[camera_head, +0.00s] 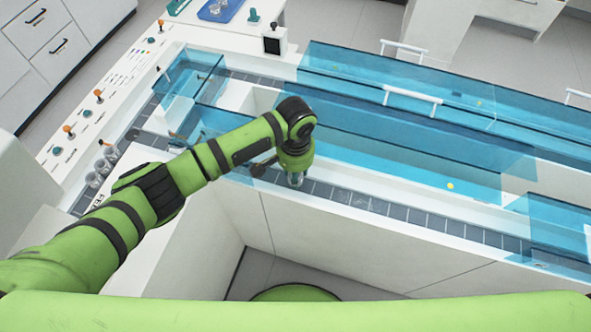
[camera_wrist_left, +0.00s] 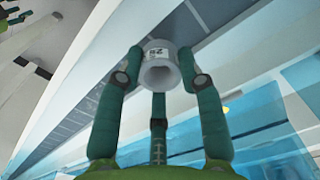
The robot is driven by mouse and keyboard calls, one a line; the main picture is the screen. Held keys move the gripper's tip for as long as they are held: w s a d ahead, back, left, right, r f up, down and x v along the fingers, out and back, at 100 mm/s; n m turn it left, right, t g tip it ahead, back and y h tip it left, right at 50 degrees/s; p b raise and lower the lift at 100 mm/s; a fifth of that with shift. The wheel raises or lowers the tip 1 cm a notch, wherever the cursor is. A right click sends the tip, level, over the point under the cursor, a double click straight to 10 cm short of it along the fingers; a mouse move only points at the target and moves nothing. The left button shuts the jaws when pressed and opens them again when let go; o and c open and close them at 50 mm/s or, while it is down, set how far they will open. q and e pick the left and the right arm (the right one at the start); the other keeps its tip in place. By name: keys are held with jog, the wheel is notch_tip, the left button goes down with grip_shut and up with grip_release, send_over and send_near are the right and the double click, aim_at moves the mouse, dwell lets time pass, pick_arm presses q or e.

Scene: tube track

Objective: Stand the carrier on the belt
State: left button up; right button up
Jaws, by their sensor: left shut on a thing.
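My left gripper (camera_wrist_left: 160,82) is shut on a carrier (camera_wrist_left: 158,65), a pale, round, hollow cup with a small printed label, in the left wrist view. Its fingers press on its sides and its open mouth faces the camera. In the head view my left gripper (camera_head: 296,181) points down over the belt (camera_head: 345,195), a dark segmented strip along the front of the track. The belt also shows beyond the carrier in the left wrist view (camera_wrist_left: 120,75). I cannot tell whether the carrier touches the belt. My right gripper is not in view.
Blue see-through covers (camera_head: 420,150) with white handles stand behind the belt. A white panel with orange-knobbed levers (camera_head: 98,95) lies at the left. Several clear cups (camera_head: 98,172) sit near the belt's left end. A blue tray (camera_head: 222,8) is at the back.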

pick_arm(q)
jog(key=shift+f, duration=0.6)
dwell(0.7)
jog(key=o, duration=0.9)
jog(key=shift+o, duration=0.2)
notch_tip(320, 180, up, 12)
dwell(0.8)
